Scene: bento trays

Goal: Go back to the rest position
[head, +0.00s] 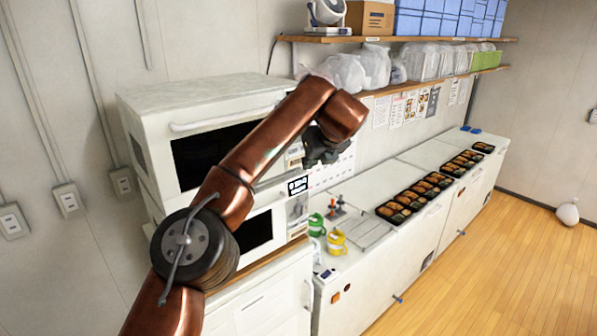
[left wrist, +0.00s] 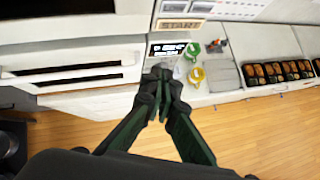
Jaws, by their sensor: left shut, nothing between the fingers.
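My left arm reaches in from the bottom of the head view, in front of the stacked ovens. My left gripper (head: 323,150) is dark and hangs in the air before the upper oven (head: 200,97). In the left wrist view my left gripper (left wrist: 163,72) has its fingertips together with nothing between them. It touches nothing that I can make out. My right gripper is in neither view.
The lower oven (head: 258,231) stands on a white cabinet. Green (head: 317,225) and yellow (head: 337,242) cups stand on the counter (head: 352,272). Several bento trays (head: 389,213) line it. A shelf (head: 420,85) holds bags and boxes.

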